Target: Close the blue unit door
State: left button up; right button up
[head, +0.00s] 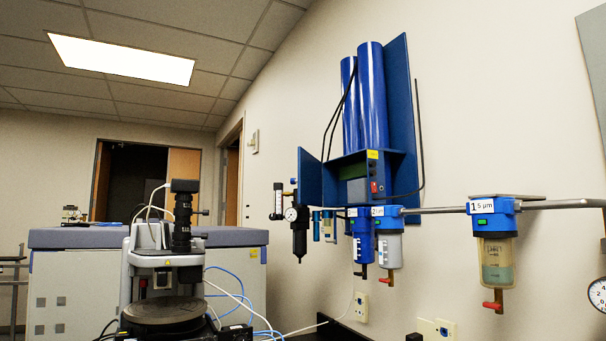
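The blue unit (356,163) is mounted on the right-hand wall, with two tall blue cylinders (371,95) standing on top. A small blue panel (309,178), which looks like the door, stands out at the left side of its lower box, swung away from the front. The box front shows a dark green face, a yellow label and a small red part. A tall blue plate (402,115) rises behind the cylinders at the right; I cannot tell whether it is fixed. Neither of my grippers is in view.
Below the unit hang a black regulator with gauge (299,232), blue and clear filters (389,240), and a larger filter (496,250) on a pipe. A profiler (166,260) stands at lower left before a grey cabinet (240,270). Cables trail at the bottom.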

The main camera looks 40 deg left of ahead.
aim_at(309, 181)
jog(key=k+j, duration=0.2)
jog(key=k+j+u, duration=0.1)
jog(key=j, duration=0.35)
jog(key=k+j, duration=0.2)
jog(key=j, duration=0.15)
jog(key=k+j, duration=0.2)
jog(key=k+j+u, duration=0.1)
jog(key=j, duration=0.35)
